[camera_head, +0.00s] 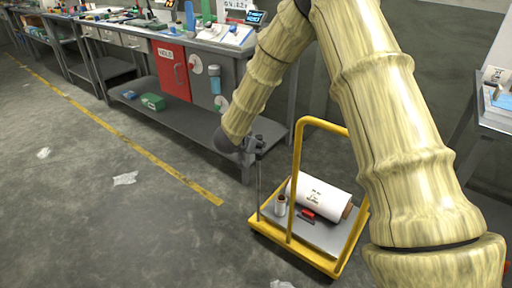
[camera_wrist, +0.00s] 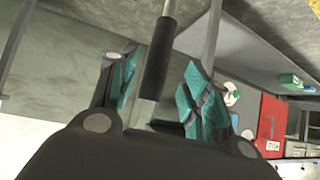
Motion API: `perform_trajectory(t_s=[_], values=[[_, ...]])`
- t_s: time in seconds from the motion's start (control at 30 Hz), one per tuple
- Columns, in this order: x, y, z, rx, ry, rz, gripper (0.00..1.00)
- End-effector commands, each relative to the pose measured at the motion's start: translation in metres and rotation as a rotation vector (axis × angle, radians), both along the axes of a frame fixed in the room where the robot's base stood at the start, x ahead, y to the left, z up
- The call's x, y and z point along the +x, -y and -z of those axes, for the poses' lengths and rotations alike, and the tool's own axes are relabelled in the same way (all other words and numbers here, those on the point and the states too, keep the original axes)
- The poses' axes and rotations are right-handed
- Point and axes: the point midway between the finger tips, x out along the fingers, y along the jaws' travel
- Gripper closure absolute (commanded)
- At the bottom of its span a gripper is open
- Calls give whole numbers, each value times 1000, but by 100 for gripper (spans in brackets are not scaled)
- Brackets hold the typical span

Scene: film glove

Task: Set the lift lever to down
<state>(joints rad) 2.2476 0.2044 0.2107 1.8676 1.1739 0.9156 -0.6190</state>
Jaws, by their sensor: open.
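A thin grey rod, likely the lift lever (camera_head: 258,187), stands about upright at the left side of the yellow cart (camera_head: 285,250). In the wrist view the lever shows as a metal rod with a black grip (camera_wrist: 157,60). My gripper (camera_head: 254,146) is at the top of the rod. In the wrist view my gripper (camera_wrist: 160,95) is open, with a teal-padded finger on each side of the black grip. Whether either pad touches the grip I cannot tell. The lever's foot is not clear.
The cart's yellow handle frame (camera_head: 298,165) rises close to my gripper. A white film roll (camera_head: 318,197), a small roll (camera_head: 281,205) and a red item (camera_head: 308,213) lie on the cart deck. A workbench (camera_head: 190,118) with a red cabinet (camera_head: 172,70) stands behind.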

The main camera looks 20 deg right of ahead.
Motion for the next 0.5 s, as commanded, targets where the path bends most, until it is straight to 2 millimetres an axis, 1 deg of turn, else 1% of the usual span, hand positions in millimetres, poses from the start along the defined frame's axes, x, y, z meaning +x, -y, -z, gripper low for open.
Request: perform_trajectory(t_s=[0.03, 0.2, 0.33, 0.5], values=[[-5, -7, -7, -1, 0, -3, 52], [-20, -25, -27, -1, 1, -4, 52], [-30, -36, -40, 0, 2, -3, 52], [-38, -46, -49, 0, 2, -3, 52]])
